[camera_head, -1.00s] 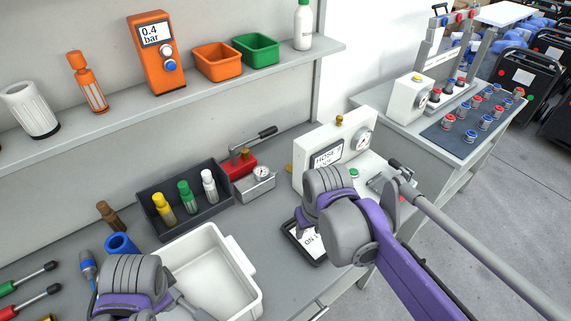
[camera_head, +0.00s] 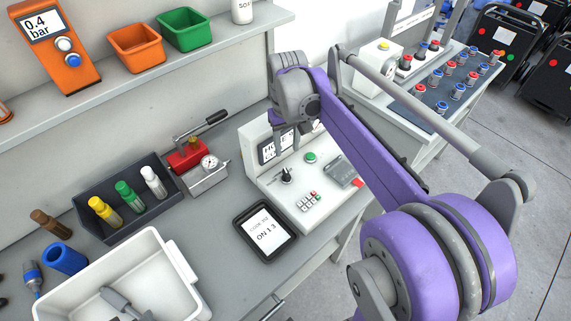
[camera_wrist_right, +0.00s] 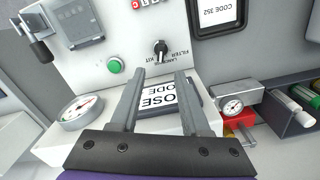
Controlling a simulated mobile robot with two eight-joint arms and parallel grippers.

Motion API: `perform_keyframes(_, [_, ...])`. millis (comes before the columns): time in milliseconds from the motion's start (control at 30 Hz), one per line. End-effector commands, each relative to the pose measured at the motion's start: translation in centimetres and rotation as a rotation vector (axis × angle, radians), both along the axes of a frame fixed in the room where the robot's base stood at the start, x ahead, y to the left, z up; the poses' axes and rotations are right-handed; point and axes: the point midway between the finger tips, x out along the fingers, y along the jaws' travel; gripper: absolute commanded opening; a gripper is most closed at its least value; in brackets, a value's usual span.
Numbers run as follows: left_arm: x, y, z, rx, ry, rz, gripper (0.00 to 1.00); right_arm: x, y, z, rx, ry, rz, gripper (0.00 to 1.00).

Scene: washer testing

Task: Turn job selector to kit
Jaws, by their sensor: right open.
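The job selector is a black knob (camera_head: 286,176) on the sloped face of a white test console (camera_head: 262,180). In the right wrist view the knob (camera_wrist_right: 160,48) has a white pointer mark and small upside-down labels around it, including FILTER. Which label it points to is hard to tell. My right gripper (camera_wrist_right: 160,74) is open and empty, its two fingers spread in front of the console's screen (camera_wrist_right: 157,103). The knob lies just beyond the fingertips, apart from them. In the head view my right wrist hides part of the screen and gauge. My left gripper is out of view.
A green button (camera_head: 310,157) and small keypad (camera_head: 308,201) flank the knob. A black-framed tablet (camera_head: 264,231) lies in front of the console. A red hand pump with gauge (camera_head: 206,172), a dark bottle tray (camera_head: 88,222) and a white bin (camera_head: 172,248) stand left.

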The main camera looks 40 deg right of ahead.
Motion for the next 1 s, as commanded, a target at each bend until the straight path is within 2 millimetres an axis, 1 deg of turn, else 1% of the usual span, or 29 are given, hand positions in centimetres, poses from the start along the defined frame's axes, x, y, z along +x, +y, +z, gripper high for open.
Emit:
perform_keyframes(167, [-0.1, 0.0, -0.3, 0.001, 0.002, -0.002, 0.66, 0.0, 0.0, -3.0, 0.000, 0.000, 0.001, 0.46])
perform_keyframes(300, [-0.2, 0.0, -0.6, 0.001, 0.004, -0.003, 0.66, 0.0, 0.1, -5.8, 0.000, 0.000, 0.002, 0.46])
perform_keyframes(500, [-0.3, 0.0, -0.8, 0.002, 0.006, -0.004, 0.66, 0.0, 0.1, -8.8, 0.000, 0.000, 0.002, 0.46])
perform_keyframes(600, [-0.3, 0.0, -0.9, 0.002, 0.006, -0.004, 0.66, 0.0, 0.1, -9.7, 0.000, 0.000, 0.002, 0.46])
perform_keyframes(700, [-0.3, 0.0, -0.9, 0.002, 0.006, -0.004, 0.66, 0.0, 0.1, -10.1, 0.000, -0.001, 0.001, 0.46])
perform_keyframes(967, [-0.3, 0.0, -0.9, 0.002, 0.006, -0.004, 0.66, 0.0, 0.1, -10.2, 0.000, -0.001, 0.001, 0.46])
perform_keyframes(1000, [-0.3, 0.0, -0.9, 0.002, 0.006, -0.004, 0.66, 0.0, 0.1, -10.2, 0.000, -0.001, 0.001, 0.41])
